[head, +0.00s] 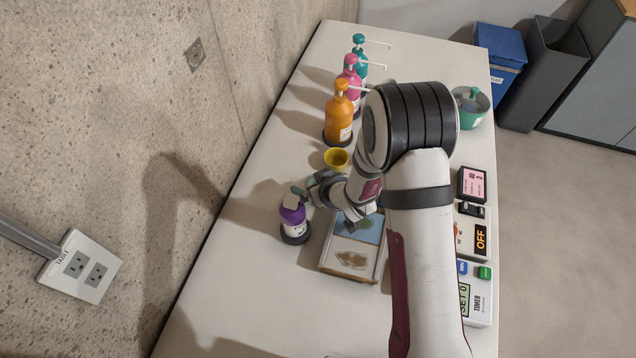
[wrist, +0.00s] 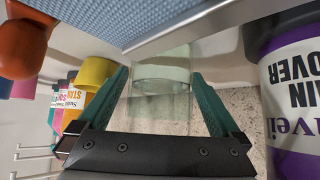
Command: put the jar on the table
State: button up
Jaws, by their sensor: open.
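A clear glass jar (wrist: 160,78) with a pale greenish band shows in the wrist view, between the two teal fingers of my gripper (wrist: 160,88). The fingers are apart, one on each side of the jar; I cannot tell whether either touches it. In the head view my gripper (head: 308,187) is low over the left side of the white table (head: 250,270), just behind the purple bottle (head: 293,222). I cannot make out the jar in the head view. What its base rests on is not clear.
The purple bottle also stands close on the right in the wrist view (wrist: 292,85). A yellow cup (head: 336,158) and orange, pink and teal pump bottles stand behind. A framed shallow tray (head: 349,273) lies right of the purple bottle. Timer and switch boxes (head: 480,300) line the right edge.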

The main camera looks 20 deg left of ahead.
jog(key=s+d+r+m+g+h, duration=0.1)
jog(key=s+d+r+m+h, duration=0.3)
jog(key=d+r, duration=0.55)
jog(key=s+d+r+m+h, duration=0.25)
jog(key=s+d+r, duration=0.35)
jog(key=d, duration=0.6)
jog(key=s+r+m+g+y, duration=0.1)
jog(key=s+r+m+g, duration=0.1)
jog(key=s, duration=0.7)
jog(key=s+r+m+g+y, duration=0.1)
jog(key=s+r+m+g, duration=0.2)
jog(key=s+m, duration=0.3)
jog(key=s, duration=0.3)
jog(key=shift+s+a+r+g, duration=0.25)
jog(key=shift+a+r+g, duration=0.05)
jog(key=shift+a+r, duration=0.1)
